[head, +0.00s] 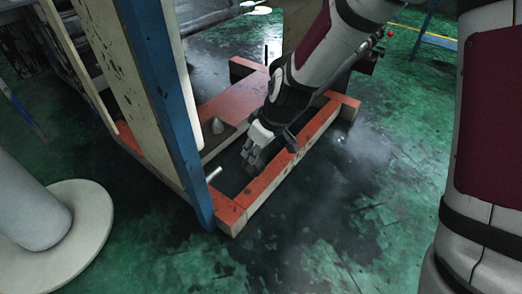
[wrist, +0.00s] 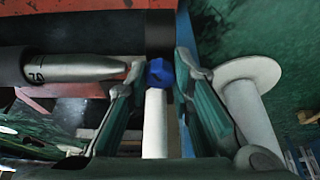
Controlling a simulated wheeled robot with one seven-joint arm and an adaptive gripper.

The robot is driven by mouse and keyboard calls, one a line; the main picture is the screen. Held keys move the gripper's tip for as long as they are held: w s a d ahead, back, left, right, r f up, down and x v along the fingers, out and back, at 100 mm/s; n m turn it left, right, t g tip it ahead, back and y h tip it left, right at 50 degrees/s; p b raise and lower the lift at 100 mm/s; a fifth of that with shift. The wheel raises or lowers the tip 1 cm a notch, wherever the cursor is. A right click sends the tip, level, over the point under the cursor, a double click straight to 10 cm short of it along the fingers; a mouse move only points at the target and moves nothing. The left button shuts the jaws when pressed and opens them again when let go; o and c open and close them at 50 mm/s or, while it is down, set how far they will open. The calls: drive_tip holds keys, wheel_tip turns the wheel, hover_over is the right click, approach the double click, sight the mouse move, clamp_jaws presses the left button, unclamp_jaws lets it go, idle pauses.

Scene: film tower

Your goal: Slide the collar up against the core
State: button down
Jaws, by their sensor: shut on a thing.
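My gripper (head: 251,156) hangs low inside the orange frame in the head view. In the wrist view its two green-grey fingers (wrist: 156,80) stand on either side of a blue faceted piece, which I take for the collar (wrist: 157,74), and are shut on it. A white rod (wrist: 155,125) runs from the collar toward the camera. A dark piece (wrist: 160,33) lies just beyond the collar; I cannot tell whether it is the core, or whether it touches the collar. The collar is not distinguishable in the head view.
The orange frame (head: 292,157) surrounds my gripper closely. A blue post (head: 172,115) with a short white rod (head: 213,174) stands to its left. A white flanged column (head: 75,225) stands at lower left.

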drive_tip(key=w+a+p, duration=0.2)
drive_tip(key=w+a, duration=0.1)
drive_tip(key=w, duration=0.1)
drive_tip(key=shift+a, duration=0.25)
idle(0.3)
drive_tip(key=shift+w+d, duration=1.05)
drive_tip(key=shift+w, duration=0.3)
drive_tip(key=shift+w+d, duration=1.1)
drive_tip(key=shift+w, duration=0.25)
drive_tip(key=shift+w+d, duration=1.05)
drive_tip(key=shift+w, duration=0.3)
drive_tip(key=shift+w+d, duration=0.1)
drive_tip(key=shift+w+d, duration=1.05)
drive_tip(key=shift+w, duration=0.25)
drive_tip(key=shift+w+d, duration=1.05)
drive_tip(key=shift+w, duration=0.25)
